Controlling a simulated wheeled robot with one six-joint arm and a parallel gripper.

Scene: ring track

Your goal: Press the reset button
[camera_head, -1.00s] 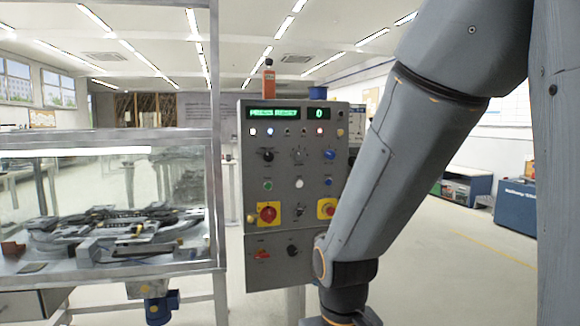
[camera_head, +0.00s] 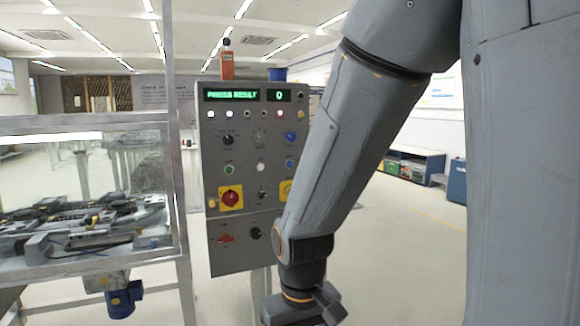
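The grey control panel (camera_head: 245,205) stands upright on a post in front of me. A green button (camera_head: 228,169) and a white button (camera_head: 260,167) are in the same lower row. Labels are too small to read, so I cannot tell which is reset. My arm covers the lower right of the panel.
A red emergency stop on a yellow plate (camera_head: 231,197) is low on the panel; another yellow plate (camera_head: 286,190) is partly hidden by my arm. A glass-walled machine frame (camera_head: 178,200) stands close at left. Floor at right is open.

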